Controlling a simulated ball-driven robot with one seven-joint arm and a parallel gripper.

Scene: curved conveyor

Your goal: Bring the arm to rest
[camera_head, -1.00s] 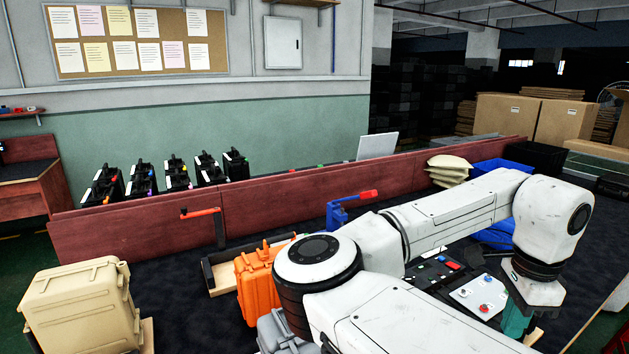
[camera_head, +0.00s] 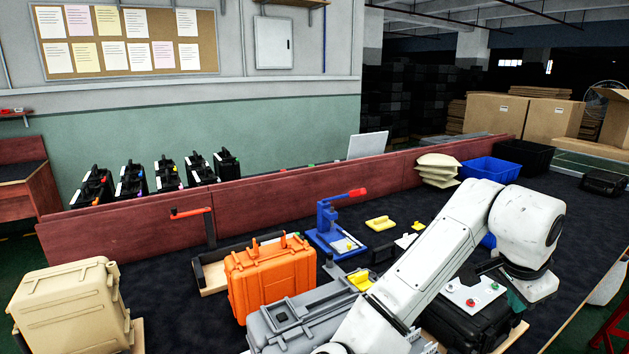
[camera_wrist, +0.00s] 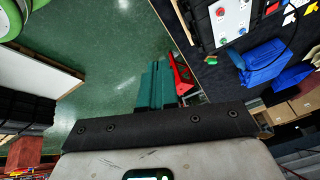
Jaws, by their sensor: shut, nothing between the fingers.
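My arm (camera_head: 430,255) reaches from the bottom middle up over the table and bends down at the wrist on the right. My gripper (camera_wrist: 155,84) shows in the wrist view as two teal fingers side by side, shut with nothing between them. In the head view only a bit of teal shows below the wrist, beside the black case with a light panel (camera_head: 474,294). In the wrist view the fingers are seen against the green floor, and that panel (camera_wrist: 230,18) is at the upper right.
An orange case (camera_head: 272,278) and a grey case (camera_head: 300,318) stand close left of my arm. A blue press with a red handle (camera_head: 328,228) is behind them. Blue bins (camera_head: 490,170) lie beyond the wrist. A red object (camera_wrist: 183,78) is near the fingers in the wrist view.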

